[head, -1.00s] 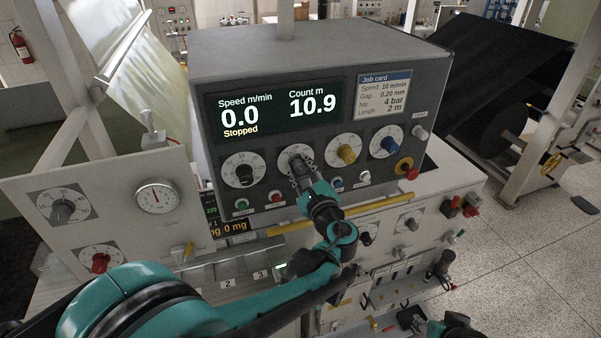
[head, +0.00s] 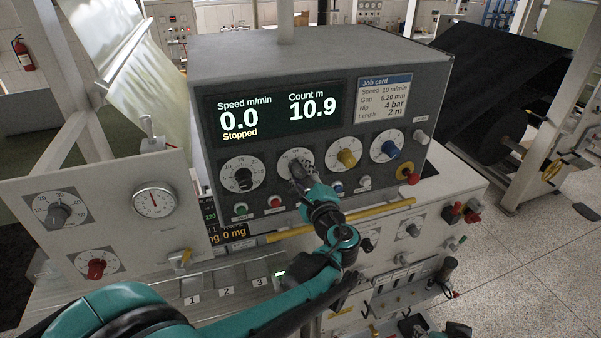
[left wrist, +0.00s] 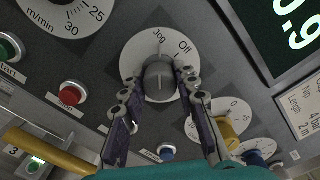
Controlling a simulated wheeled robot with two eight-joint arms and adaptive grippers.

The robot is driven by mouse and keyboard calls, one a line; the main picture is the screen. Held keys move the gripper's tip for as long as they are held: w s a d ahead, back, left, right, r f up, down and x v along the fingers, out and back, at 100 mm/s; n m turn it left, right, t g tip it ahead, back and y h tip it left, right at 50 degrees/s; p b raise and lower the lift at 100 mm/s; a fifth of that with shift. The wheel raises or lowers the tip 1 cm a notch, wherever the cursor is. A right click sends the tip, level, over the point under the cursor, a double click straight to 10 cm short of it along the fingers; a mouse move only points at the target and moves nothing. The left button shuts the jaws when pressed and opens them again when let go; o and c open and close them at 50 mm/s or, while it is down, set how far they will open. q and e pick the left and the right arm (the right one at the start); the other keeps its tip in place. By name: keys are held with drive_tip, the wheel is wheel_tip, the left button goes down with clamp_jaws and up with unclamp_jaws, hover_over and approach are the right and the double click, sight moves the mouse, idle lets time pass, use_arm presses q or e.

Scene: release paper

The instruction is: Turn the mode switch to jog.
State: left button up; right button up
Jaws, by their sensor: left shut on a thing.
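The mode switch is a dark grey knob (left wrist: 159,82) on a round white dial (left wrist: 150,28) marked Jog and Off, seen in the left wrist view. The dial also shows in the head view (head: 288,157), second from the left in the console's row of dials. My left gripper (left wrist: 160,88) has one finger on each side of the knob and is shut on it. The fingers and wrist hide part of the dial. I cannot clearly tell which mark the knob points at. My right gripper (head: 412,325) shows only in part at the bottom edge of the head view.
The console display (head: 280,112) reads 0.0, Stopped, and 10.9 m. A speed dial (head: 242,174) is to the left; yellow (head: 347,157) and blue (head: 388,146) knobs are to the right. A red button (left wrist: 71,93) and a yellow rail (head: 340,220) lie below.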

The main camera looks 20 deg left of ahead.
use_arm(q)
drive_tip(key=o, duration=1.2)
drive_tip(key=shift+c, duration=0.2)
drive_tip(key=v, duration=1.2)
drive_tip(key=shift+f, duration=0.1)
